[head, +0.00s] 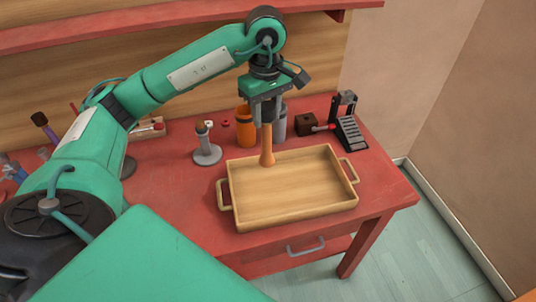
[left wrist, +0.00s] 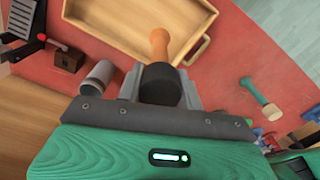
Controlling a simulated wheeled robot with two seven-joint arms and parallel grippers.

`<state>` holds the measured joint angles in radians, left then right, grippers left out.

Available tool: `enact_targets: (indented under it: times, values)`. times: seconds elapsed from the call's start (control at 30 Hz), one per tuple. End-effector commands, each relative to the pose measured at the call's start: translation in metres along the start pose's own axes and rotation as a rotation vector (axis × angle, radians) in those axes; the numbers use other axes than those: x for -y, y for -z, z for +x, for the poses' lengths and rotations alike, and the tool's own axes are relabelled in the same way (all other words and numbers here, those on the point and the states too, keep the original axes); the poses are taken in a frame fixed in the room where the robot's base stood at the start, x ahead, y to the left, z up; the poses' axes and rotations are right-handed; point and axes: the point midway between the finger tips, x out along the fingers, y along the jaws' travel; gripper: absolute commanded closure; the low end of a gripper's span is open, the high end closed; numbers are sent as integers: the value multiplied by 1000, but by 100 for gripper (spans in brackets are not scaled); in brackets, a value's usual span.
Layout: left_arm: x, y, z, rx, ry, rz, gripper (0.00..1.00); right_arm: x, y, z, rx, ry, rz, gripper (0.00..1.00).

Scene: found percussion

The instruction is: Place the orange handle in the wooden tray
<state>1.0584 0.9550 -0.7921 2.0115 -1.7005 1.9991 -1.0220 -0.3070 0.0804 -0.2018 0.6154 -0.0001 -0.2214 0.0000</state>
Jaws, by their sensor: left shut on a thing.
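The orange handle (head: 267,149) hangs nearly upright from my left gripper (head: 266,117), which is shut on its upper end. In the left wrist view the orange handle (left wrist: 160,42) sticks out from a dark part (left wrist: 160,84) between the fingers. The wooden tray (head: 290,208) is a shallow, empty, light-wood tray with a grip at each side, on the red table. The handle's lower end shows over the tray's far side; I cannot tell how high it is. The tray also shows in the left wrist view (left wrist: 130,28). My right gripper is not in view.
Behind the tray stand an orange container (head: 245,127) and a grey cylinder (head: 283,125). A grey stand (head: 207,153) is left of it. A brown box (head: 306,124) and a black-and-grey device (head: 350,130) are at the back right. The red table (head: 165,193) is bare left of the tray.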

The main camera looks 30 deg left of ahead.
Motion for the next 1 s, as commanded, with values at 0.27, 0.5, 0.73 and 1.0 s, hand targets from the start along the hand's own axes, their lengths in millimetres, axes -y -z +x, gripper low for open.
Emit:
enact_targets:
  times: [0.27,0.5,0.73,1.0]
  values:
    - [2,0,63,1,7,-1,100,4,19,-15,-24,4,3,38]
    - [1,0,95,0,3,0,100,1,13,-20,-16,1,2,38]
    - [1,0,116,1,6,1,100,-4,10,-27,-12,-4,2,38]
    - [0,0,135,-1,0,1,100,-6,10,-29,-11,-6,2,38]
